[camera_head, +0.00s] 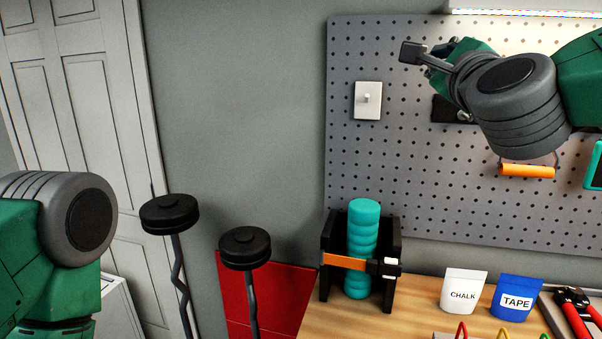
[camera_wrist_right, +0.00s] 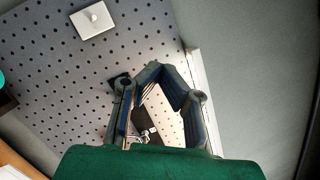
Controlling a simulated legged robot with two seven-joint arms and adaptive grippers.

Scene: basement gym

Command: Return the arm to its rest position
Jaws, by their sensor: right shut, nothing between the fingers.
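My right arm comes in from the upper right in the head view, raised in front of the pegboard. Its right gripper (camera_head: 437,78) is mostly hidden behind my own wrist parts. In the right wrist view the gripper (camera_wrist_right: 160,72) has its fingers bent together at the tips, with nothing between them. It is apart from the white light switch (camera_head: 367,100), which lies left of it in the head view and at the upper left in the wrist view (camera_wrist_right: 92,20). My left arm shows at the lower left; its gripper is out of the picture.
The pegboard (camera_head: 345,170) stands behind the wooden bench (camera_head: 405,320). An orange-handled item (camera_head: 527,170) hangs below my right arm. A rack with a teal roller (camera_head: 363,230), a chalk bag (camera_head: 462,290) and a tape bag (camera_head: 516,296) stand on the bench. Bars (camera_head: 245,250) stand left.

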